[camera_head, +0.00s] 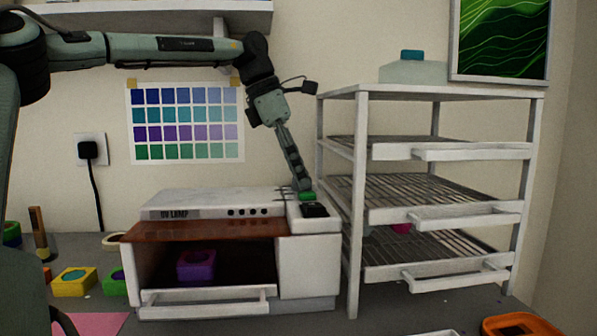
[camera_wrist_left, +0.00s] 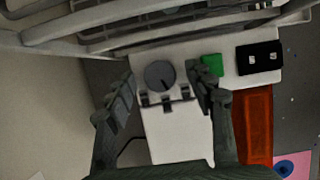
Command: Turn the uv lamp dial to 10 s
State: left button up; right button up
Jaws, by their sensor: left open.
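The UV lamp (camera_head: 308,258) is a white box with a reddish see-through front and a purple mould (camera_head: 196,265) inside. In the left wrist view its grey round dial (camera_wrist_left: 159,76), with a dark pointer line, sits on the white top panel. A green button (camera_wrist_left: 212,65) and a black switch plate (camera_wrist_left: 259,58) are beside it. My left gripper (camera_wrist_left: 162,80) is open, its fingers on either side of the dial; contact cannot be told. In the head view the left gripper (camera_head: 301,188) points down at the lamp's top right, hiding the dial. My right gripper is not in view.
A white wire rack (camera_head: 359,200) stands close right of the lamp. A shelf (camera_head: 170,12) hangs above my left arm. Yellow (camera_head: 72,284) and green moulds lie left of the lamp, and an orange tray (camera_head: 520,326) lies at the front right.

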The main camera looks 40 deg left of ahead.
pick_arm(q)
jog(key=shift+f, duration=0.1)
jog(key=shift+w, duration=0.1)
jog(key=c, duration=0.9)
jog(key=shift+c, duration=1.3)
jog(key=n, duration=0.2)
jog(key=n+y+b, duration=0.1)
jog(key=n, duration=0.1)
jog(key=shift+d+n+t+y, duration=0.1)
jog(key=shift+n+t+y, duration=0.2)
jog(key=shift+t, duration=0.1)
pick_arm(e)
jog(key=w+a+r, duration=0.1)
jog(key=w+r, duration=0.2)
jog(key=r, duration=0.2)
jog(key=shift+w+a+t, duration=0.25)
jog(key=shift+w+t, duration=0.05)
